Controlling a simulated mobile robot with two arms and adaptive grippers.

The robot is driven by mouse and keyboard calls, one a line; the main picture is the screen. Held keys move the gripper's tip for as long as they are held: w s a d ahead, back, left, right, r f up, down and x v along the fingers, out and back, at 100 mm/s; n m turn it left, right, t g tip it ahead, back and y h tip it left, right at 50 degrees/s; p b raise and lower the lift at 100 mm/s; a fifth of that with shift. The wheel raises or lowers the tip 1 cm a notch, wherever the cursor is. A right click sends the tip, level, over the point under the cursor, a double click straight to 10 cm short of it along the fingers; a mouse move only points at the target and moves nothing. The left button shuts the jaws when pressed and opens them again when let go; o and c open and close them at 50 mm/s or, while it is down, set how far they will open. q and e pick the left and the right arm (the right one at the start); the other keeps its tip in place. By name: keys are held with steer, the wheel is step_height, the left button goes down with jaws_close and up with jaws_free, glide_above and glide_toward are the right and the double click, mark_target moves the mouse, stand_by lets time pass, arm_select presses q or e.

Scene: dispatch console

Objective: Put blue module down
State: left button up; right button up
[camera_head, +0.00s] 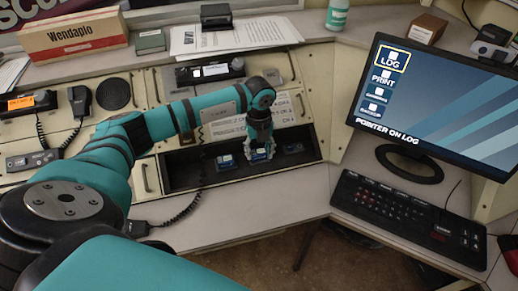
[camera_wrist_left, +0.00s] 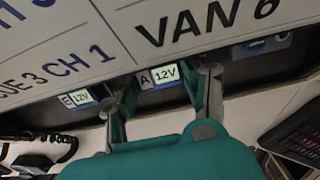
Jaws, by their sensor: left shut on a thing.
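My left gripper (camera_head: 259,154) reaches down into the dark recessed tray (camera_head: 183,178) of the console and is shut on the middle blue module (camera_head: 258,156). In the left wrist view that module (camera_wrist_left: 160,76) lies between the fingertips (camera_wrist_left: 160,84) and its label reads "A 12V". A second blue module (camera_head: 225,161) sits to its left in the tray; its "12V" label (camera_wrist_left: 78,98) shows in the wrist view. A third module (camera_head: 292,148) lies to the right. I cannot tell whether the held module touches the tray floor. My right gripper is not in view.
A lettered sheet (camera_head: 228,127) lies just behind the tray. A monitor (camera_head: 430,105) and a keyboard (camera_head: 408,218) stand at the right. A radio handset (camera_head: 80,100) is at the left. The counter (camera_head: 270,208) in front of the tray is clear.

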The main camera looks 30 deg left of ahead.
mark_target(259, 153)
arm_select(q)
steer(key=shift+f, duration=0.1)
steer(key=o, duration=1.3)
steer(key=shift+o, duration=0.2)
steer(key=shift+r, duration=0.35)
step_height(259, 153, up, 12)
steer(key=b, duration=0.1)
steer(key=shift+f, duration=0.15)
